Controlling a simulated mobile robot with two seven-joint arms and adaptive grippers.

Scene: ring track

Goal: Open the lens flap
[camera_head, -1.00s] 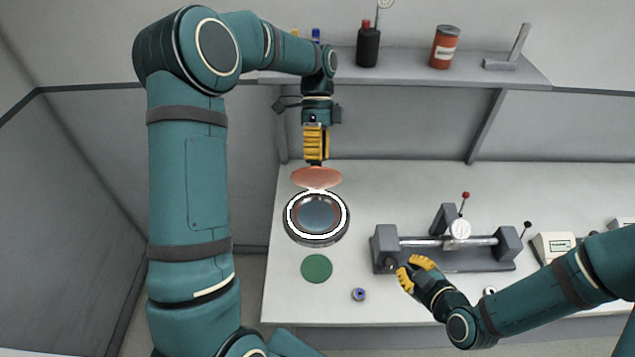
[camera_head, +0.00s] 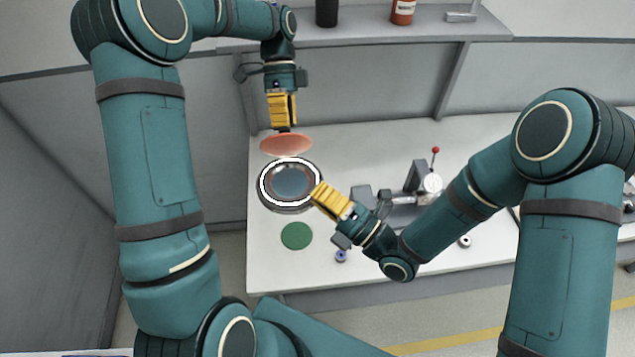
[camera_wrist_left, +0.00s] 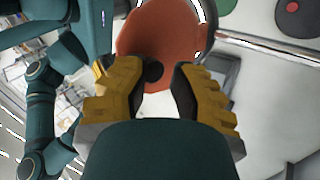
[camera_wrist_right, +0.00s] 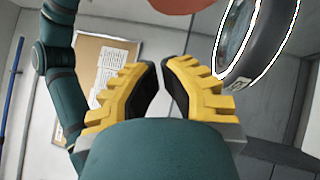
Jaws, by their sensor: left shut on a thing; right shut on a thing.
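The lens flap (camera_head: 286,145) is a reddish disc, tilted up at the back of the round lens housing (camera_head: 262,193), which has a bright white ring and a bluish glass face. My left gripper (camera_head: 285,127) is above the flap, pointing down. In the left wrist view its fingers (camera_wrist_left: 158,72) are shut on the flap's dark knob (camera_wrist_left: 152,72). My right gripper (camera_head: 316,193) is at the right rim of the housing. In the right wrist view its fingers (camera_wrist_right: 162,65) are close together on something I cannot make out, with the housing (camera_wrist_right: 262,45) to their right.
A green disc (camera_head: 297,236) and a small blue ring (camera_head: 341,256) lie in front of the housing. A grey fixture with a dial (camera_head: 432,183) stands at the right, partly behind my right arm. A shelf (camera_head: 350,32) runs along the back wall.

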